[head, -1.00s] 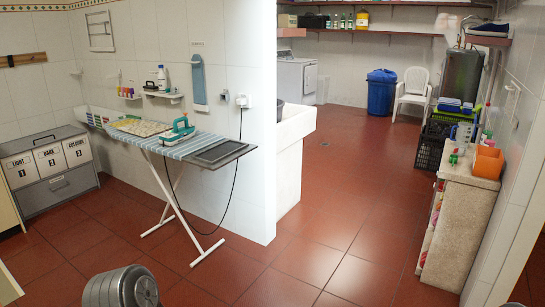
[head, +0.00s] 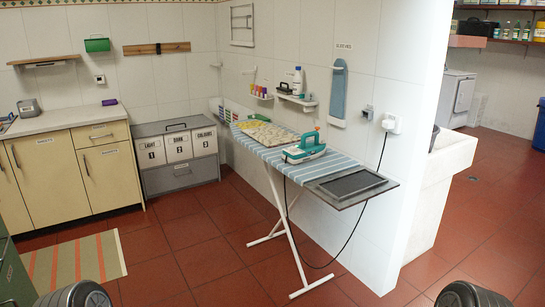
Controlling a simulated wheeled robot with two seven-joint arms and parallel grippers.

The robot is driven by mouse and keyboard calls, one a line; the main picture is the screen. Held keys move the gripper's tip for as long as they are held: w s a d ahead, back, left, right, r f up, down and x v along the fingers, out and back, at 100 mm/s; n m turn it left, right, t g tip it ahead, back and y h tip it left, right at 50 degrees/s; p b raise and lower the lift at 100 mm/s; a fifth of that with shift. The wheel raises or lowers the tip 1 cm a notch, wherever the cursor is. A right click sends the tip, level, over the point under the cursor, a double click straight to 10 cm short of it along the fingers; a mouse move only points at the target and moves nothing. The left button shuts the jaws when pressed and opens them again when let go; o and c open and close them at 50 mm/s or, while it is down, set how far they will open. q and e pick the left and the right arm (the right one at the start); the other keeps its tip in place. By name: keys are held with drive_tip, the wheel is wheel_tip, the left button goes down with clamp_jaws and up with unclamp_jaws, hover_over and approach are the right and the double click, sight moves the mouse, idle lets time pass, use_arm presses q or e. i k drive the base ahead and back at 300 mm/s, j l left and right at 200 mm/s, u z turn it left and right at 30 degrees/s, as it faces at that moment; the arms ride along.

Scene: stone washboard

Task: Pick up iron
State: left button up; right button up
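The iron (head: 303,150), teal and white, rests on the blue-and-white striped ironing board (head: 333,163), at the middle right of the head view. Its handle faces up. It sits between a patterned yellowish cloth (head: 270,134) on the far part of the board and a dark rest plate (head: 355,184) at the near end. Nothing holds it. Neither of my grippers shows; only rounded grey parts, seemingly of my arms, show at the bottom edge.
A dark cord hangs from the wall socket (head: 390,123) beside the board. The board's white legs (head: 290,235) stand on the red tiled floor (head: 200,240). A white sink (head: 440,185) is right behind the wall corner. Cabinets (head: 75,175) and a striped rug (head: 75,268) are at left.

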sight(308, 152)
drive_tip(key=i+j+z, duration=0.2)
drive_tip(key=i, duration=0.25)
drive_tip(key=i+j+z, duration=0.2)
drive_tip(key=i+j, duration=0.2)
drive_tip(key=i+j+z, duration=0.45)
drive_tip(key=z, duration=0.15)
drive_tip(key=i+j+z, duration=0.15)
drive_tip(key=j+z, duration=0.15)
drive_tip(key=i+j+z, duration=0.15)
drive_tip(key=j+z, duration=0.15)
drive_tip(key=j, duration=0.15)
drive_tip(key=i+j+z, duration=0.1)
drive_tip(key=j+z, duration=0.25)
